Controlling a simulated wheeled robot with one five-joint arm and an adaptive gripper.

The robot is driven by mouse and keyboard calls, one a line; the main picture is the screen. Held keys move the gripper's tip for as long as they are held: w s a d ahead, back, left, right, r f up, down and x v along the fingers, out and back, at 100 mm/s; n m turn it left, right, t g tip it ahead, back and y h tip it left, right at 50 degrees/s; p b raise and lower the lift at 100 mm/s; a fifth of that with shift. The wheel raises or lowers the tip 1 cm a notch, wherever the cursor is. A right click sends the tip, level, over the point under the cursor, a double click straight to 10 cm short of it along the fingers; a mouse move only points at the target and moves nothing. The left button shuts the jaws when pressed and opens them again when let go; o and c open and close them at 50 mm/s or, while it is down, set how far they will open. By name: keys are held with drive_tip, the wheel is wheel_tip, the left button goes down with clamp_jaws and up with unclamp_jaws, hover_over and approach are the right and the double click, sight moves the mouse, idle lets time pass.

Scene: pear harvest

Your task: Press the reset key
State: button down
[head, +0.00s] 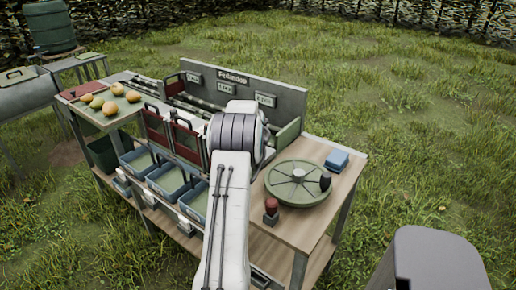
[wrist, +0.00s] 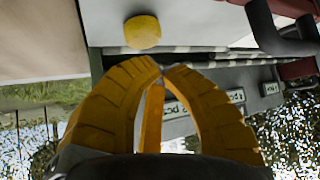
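My gripper (wrist: 163,68) shows in the wrist view with yellow-orange curved fingers. Their tips are close together, with nothing visible between them. In the head view my own arm hides it. A rounded yellow thing (wrist: 143,32) lies on a pale surface just beyond the fingertips, apart from them; I cannot tell whether it is a key or a pear. In the head view a red-topped knob on a dark base (head: 271,207) stands on the bench's right end. No key marked reset can be read in either view.
The wooden bench (head: 312,226) carries a green round plate (head: 298,184) with a dark knob, and a blue block (head: 337,160). Several pears (head: 110,108) lie on its left end. Red-panelled gates (head: 187,141) and blue bins (head: 163,180) line the front. A signed back panel (head: 290,96) stands behind.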

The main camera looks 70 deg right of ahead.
drive_tip(key=shift+f, duration=0.25)
idle(1.2)
drive_tip(key=shift+f+b, duration=0.2)
drive_tip(key=shift+b, duration=0.3)
drive_tip(key=shift+f+b, duration=0.5)
drive_tip(key=shift+f, duration=0.05)
idle(0.8)
drive_tip(key=shift+r, duration=0.15)
drive_tip(key=shift+r+p, duration=0.5)
drive_tip(key=shift+r, duration=0.3)
drive_tip(key=shift+r, duration=0.1)
drive_tip(key=shift+r+p, duration=1.65)
drive_tip(key=shift+r, duration=0.8)
